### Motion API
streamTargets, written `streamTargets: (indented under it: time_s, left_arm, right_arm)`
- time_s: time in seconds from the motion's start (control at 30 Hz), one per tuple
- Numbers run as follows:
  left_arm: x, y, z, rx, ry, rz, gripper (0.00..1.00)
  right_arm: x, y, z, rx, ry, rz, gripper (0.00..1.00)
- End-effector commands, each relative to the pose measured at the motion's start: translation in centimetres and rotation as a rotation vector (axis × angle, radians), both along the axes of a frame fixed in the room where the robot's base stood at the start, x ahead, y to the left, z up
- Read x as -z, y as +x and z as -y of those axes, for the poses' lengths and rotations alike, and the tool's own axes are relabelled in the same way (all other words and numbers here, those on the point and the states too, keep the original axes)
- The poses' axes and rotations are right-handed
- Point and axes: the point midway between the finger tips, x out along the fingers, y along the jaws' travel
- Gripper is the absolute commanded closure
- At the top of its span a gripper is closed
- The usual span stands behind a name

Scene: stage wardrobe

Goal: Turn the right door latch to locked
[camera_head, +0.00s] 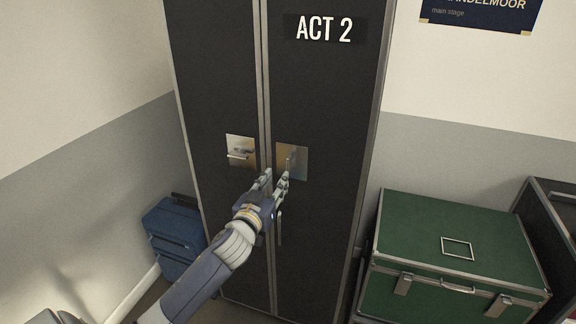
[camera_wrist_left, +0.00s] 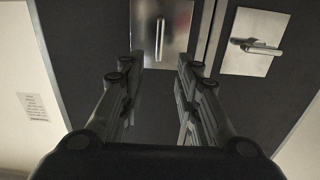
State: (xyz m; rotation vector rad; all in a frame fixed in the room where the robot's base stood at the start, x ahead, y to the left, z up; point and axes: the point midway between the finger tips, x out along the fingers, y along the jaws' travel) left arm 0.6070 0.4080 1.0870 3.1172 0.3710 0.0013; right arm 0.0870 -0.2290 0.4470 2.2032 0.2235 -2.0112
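The tall black wardrobe (camera_head: 325,90) has two doors, the right one marked ACT 2. The right door latch (camera_head: 288,164) is an upright lever on a metal plate; it also shows in the left wrist view (camera_wrist_left: 159,40). The left door latch (camera_head: 239,155) lies roughly horizontal on its own plate, also in the left wrist view (camera_wrist_left: 262,49). My left gripper (camera_head: 276,176) is in front of the right latch plate, near the lever's lower end. In the left wrist view its fingers (camera_wrist_left: 152,72) are apart with nothing between them; contact with the lever is not visible. My right gripper is not in view.
A green trunk (camera_head: 455,235) stands right of the wardrobe, beside a dark case (camera_head: 550,230). A blue suitcase (camera_head: 175,238) stands on the floor at the left. A vertical door handle (camera_head: 279,228) is below the right latch.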

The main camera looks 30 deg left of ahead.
Motion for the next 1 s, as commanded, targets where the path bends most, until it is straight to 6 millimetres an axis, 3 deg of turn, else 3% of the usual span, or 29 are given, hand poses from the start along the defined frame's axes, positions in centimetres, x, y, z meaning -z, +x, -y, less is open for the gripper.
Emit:
streamTargets:
  time_s: [0.2, 0.5, 1.0]
  left_arm:
    - [-0.3, 3.6, -0.9, -0.001, 0.001, 0.001, 0.70]
    - [-0.1, 7.3, -1.7, 0.000, 0.001, -0.001, 0.70]
    - [0.1, 8.5, -2.0, 0.001, 0.001, -0.001, 0.70]
  right_arm:
    - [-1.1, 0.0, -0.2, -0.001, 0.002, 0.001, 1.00]
    - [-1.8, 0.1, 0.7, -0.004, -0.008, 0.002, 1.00]
    - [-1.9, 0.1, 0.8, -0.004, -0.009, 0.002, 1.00]
